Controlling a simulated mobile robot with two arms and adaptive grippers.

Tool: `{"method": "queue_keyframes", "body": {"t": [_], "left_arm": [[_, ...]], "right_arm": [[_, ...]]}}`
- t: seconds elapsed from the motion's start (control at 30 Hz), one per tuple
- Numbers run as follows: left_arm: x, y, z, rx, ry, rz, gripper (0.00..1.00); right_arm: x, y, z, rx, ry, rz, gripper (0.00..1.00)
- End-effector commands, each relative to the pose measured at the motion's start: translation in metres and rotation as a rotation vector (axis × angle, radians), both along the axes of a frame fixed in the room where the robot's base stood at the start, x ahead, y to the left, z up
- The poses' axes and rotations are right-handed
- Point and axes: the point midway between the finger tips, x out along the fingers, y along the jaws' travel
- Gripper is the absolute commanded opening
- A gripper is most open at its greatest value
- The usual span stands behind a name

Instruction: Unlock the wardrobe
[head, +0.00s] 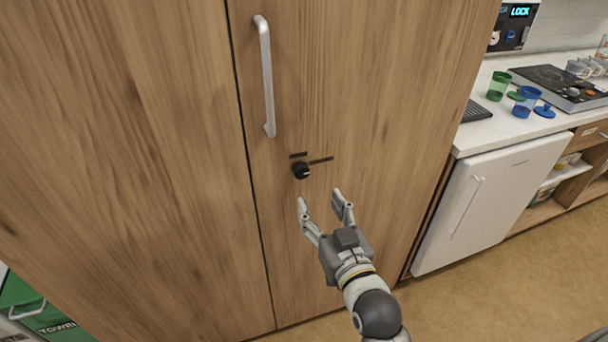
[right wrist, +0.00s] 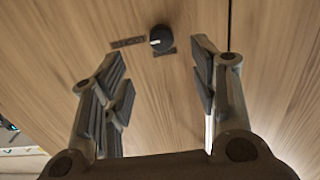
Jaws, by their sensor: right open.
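The wooden wardrobe (head: 370,90) fills the middle of the head view, with a vertical seam between its doors. A black round lock knob (head: 301,171) sits on the right door, below a long metal handle (head: 266,75). Small dark marks lie above and to the right of the knob. My right gripper (head: 322,196) is open and empty, just below and to the right of the knob. In the right wrist view the knob (right wrist: 161,38), with a white pointer line, shows beyond and between the open fingers, apart from them. My left gripper is not in view.
A white counter (head: 480,130) with green and blue cups and a hob stands at the right, above a small white fridge (head: 490,205). A green towel bin (head: 40,310) is at the lower left. Bare floor (head: 500,285) shows at the lower right.

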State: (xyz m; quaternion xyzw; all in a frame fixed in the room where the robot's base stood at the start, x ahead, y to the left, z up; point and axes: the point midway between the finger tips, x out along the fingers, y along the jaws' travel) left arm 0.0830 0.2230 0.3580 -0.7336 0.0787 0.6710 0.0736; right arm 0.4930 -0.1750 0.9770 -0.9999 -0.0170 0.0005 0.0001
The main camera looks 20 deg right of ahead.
Motion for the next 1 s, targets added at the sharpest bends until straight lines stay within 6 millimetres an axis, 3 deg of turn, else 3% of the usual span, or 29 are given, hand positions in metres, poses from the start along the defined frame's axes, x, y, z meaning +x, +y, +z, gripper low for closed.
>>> {"method": "queue_keyframes", "body": {"t": [0.17,0.6,0.8,1.0], "left_arm": [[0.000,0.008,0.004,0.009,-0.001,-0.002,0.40],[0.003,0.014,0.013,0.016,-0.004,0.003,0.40],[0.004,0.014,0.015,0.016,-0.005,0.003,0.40],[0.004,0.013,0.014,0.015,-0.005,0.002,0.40]], "right_arm": [[0.017,0.001,0.003,0.000,-0.005,0.000,0.55],[0.088,0.003,0.003,0.001,-0.004,0.000,0.55],[0.103,0.003,0.001,0.001,-0.002,-0.001,0.55],[0.106,0.004,0.001,0.001,-0.002,-0.001,0.55]]}}
